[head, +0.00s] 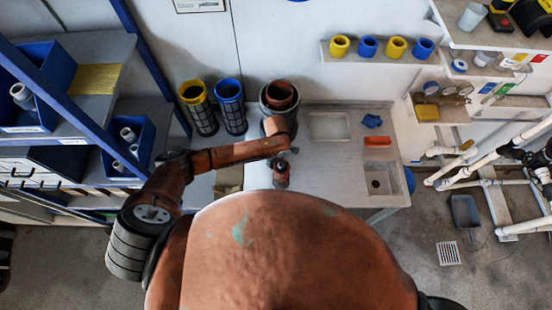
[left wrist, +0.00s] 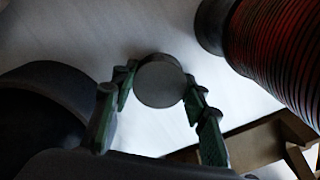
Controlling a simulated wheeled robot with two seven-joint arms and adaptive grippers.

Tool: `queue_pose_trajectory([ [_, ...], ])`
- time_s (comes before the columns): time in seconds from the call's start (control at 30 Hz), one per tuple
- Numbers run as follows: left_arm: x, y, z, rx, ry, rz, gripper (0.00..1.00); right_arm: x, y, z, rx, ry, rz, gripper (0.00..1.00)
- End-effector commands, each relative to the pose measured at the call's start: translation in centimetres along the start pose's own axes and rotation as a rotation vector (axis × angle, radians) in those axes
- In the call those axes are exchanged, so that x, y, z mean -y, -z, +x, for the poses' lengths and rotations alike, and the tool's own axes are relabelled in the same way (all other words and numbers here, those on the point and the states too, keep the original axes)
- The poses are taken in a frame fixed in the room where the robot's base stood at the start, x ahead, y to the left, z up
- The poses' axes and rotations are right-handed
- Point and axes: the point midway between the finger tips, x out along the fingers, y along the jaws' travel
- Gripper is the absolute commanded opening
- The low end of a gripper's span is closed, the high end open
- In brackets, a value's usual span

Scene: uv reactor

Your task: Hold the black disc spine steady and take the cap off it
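In the left wrist view a round, dark grey piece (left wrist: 160,82) sits between the green-padded fingers of my left gripper (left wrist: 160,90). The fingertips meet its edge on both sides. I cannot tell whether it is the cap or an end of the disc spine. A ribbed red-black cylinder (left wrist: 275,50) with a dark base stands apart at the upper right; I cannot tell whether it is the spine. In the head view my left arm reaches over the bench, and its fingers cannot be made out. My right gripper is not in view.
A wide dark container (head: 265,98) stands at the bench's back left. Black cylinders with a yellow rim (head: 198,110) and a blue rim (head: 231,108) stand left of it. An orange piece (head: 377,142) and a sink (head: 378,182) are at right. Blue-posted shelving (head: 75,45) borders the left.

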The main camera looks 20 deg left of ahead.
Motion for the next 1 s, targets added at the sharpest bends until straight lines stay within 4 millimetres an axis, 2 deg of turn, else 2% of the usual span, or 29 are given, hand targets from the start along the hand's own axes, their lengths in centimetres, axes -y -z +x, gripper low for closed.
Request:
queue_pose_trajectory([
  [0.23, 0.0, 0.0, 0.0, 0.0, 0.0, 0.0, 0.58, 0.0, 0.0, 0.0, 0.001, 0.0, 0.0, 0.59],
  [0.6, 0.0, 0.1, -0.5, 0.0, 0.0, 0.0, 0.59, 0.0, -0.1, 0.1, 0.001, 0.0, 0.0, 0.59],
  [0.77, 0.0, 0.0, -3.0, 0.001, -0.002, 0.0, 0.59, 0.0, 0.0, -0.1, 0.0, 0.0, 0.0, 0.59],
  [1.0, -0.1, 0.0, -8.2, 0.001, -0.003, 0.0, 0.59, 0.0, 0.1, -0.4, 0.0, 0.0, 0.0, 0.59],
])
